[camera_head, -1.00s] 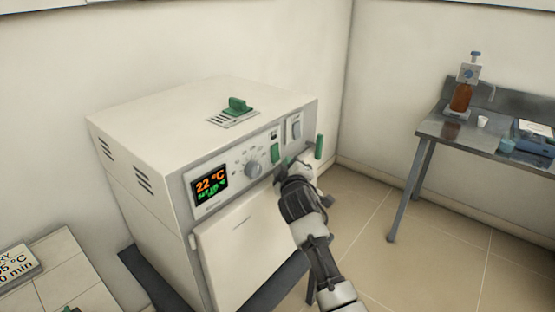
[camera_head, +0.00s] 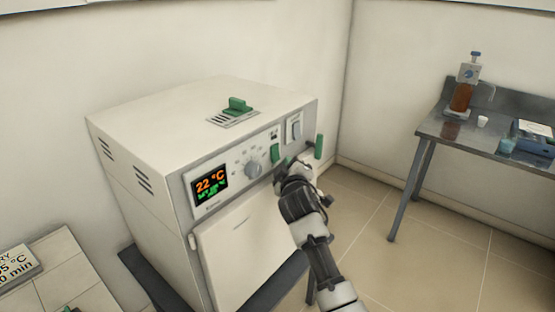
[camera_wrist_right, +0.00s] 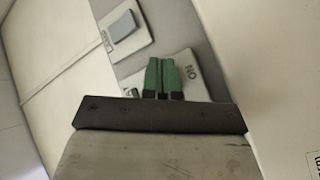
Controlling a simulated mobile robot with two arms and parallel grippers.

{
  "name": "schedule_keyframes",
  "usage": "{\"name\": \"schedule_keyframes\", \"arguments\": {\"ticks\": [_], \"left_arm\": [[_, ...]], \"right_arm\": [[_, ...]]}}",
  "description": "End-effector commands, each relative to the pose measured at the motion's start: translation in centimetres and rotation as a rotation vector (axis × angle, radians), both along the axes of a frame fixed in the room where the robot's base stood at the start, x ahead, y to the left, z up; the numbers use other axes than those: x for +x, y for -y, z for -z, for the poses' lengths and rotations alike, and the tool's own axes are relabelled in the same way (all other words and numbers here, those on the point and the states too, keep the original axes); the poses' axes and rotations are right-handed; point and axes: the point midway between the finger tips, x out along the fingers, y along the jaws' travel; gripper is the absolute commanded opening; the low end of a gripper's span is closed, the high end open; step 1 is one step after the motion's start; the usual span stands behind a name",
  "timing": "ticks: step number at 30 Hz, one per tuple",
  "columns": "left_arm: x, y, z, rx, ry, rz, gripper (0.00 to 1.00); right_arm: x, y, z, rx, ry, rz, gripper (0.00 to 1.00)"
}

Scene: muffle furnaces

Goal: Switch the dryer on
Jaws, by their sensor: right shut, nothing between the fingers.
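The dryer (camera_head: 160,125) is a white box with a front control panel. Its lit display (camera_head: 210,184) reads 22 °C in orange, with smaller green text below. A round grey knob (camera_head: 253,170) is beside it. A green switch (camera_head: 275,153) sits right of the knob; in the wrist view the green part (camera_wrist_right: 154,74) is on a plate marked ON. My right gripper (camera_head: 283,164) is shut and empty, right at the green switch; I cannot tell whether it touches. Its dark fingertips (camera_wrist_right: 162,95) overlap the green in the wrist view. My left gripper is not in view.
A grey-blue rocker (camera_head: 296,130) is higher on the panel, and a green handle (camera_head: 319,147) sticks out at the right. A green piece (camera_head: 238,105) is on top. A metal table (camera_head: 430,122) with a brown bottle (camera_head: 462,98) stands at right; floor between is clear.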

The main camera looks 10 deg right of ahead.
Motion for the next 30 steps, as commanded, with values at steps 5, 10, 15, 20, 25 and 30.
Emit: {"name": "schedule_keyframes", "arguments": {"ticks": [5, 10, 15, 20, 25, 30], "left_arm": [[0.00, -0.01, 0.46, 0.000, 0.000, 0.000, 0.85], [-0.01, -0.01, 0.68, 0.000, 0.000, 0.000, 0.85], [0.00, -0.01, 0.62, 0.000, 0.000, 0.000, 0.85], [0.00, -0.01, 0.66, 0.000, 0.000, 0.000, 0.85], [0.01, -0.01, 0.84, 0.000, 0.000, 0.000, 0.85], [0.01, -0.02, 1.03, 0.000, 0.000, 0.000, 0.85]], "right_arm": [[0.36, -0.31, 0.13, 0.001, 0.001, -0.001, 0.00], [0.67, -0.55, 0.11, 0.000, 0.000, 0.000, 0.00], [0.65, -0.53, 0.06, 0.000, 0.000, 0.000, 0.00], [0.68, -0.54, 0.09, 0.000, 0.000, 0.000, 0.00], [0.80, -0.64, 0.14, 0.000, 0.000, 0.000, 0.00], [0.98, -0.76, 0.16, 0.000, 0.000, 0.000, 0.00]]}}
